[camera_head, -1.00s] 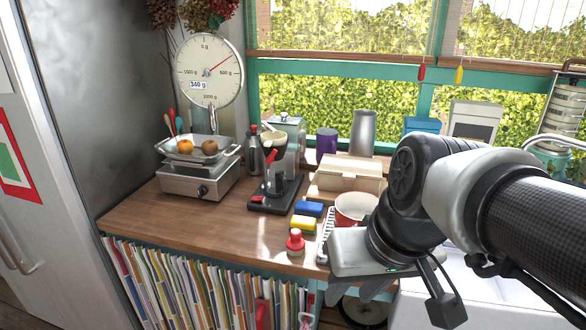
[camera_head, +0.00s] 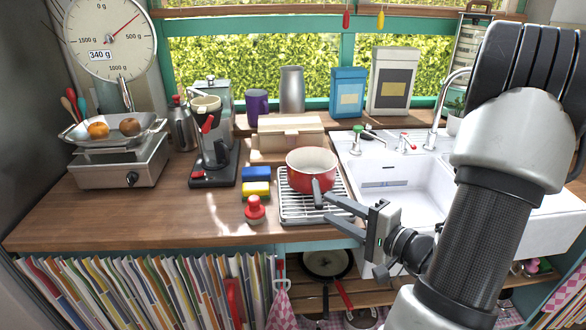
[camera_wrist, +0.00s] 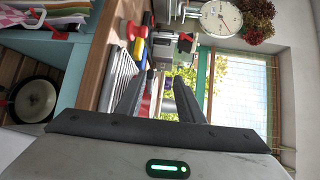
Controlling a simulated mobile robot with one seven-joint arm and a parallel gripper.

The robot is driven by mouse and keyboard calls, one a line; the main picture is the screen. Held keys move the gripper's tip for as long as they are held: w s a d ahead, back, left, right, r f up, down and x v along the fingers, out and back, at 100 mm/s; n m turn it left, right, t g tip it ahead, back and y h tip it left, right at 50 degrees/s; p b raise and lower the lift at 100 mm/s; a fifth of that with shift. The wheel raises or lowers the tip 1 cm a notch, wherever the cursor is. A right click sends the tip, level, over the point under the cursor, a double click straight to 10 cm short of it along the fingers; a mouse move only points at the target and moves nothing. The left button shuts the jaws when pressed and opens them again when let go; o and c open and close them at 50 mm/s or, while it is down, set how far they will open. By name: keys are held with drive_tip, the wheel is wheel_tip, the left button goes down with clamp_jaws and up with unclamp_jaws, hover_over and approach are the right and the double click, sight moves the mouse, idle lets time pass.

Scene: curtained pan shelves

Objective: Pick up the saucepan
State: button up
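The saucepan (camera_head: 306,181) is red outside and pale inside. It sits upright on a wire rack (camera_head: 300,208) on the wooden counter, left of the sink. Its dark handle (camera_head: 318,194) points toward the front edge. My gripper (camera_head: 329,207) is open and empty, with its two fingers reaching leftward beside the handle, close to it. Whether a finger touches the handle I cannot tell. In the wrist view my gripper (camera_wrist: 158,80) has its fingers apart, with a sliver of red between them; most of the pan is hidden there.
A sponge pair (camera_head: 256,182) and a red-knobbed item (camera_head: 255,209) are left of the rack. A light box (camera_head: 288,139) stands behind the pan. The white sink (camera_head: 400,185) is to the right. Another pan (camera_head: 328,262) lies on the shelf below. The counter's left front is clear.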

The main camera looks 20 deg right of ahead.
drive_tip(key=d+f+m+t+h, duration=0.1)
drive_tip(key=d+f+m+h, duration=0.1)
drive_tip(key=d+h, duration=0.15)
drive_tip(key=p, duration=0.2)
approach(312, 182)
drive_tip(key=w+a+f, duration=0.1)
drive_tip(key=w, duration=0.3)
drive_tip(key=shift+y, duration=0.45)
drive_tip(key=shift+d+p+x, duration=0.15)
drive_tip(key=shift+p+x, duration=0.15)
drive_tip(key=shift+x, duration=1.2)
drive_tip(key=shift+d+p+x, duration=0.15)
drive_tip(key=shift+p+x, duration=0.1)
drive_tip(key=shift+x, duration=1.3)
drive_tip(key=shift+f, duration=0.25)
drive_tip(key=shift+c, duration=0.4)
clamp_jaws()
drive_tip(key=shift+r, duration=0.15)
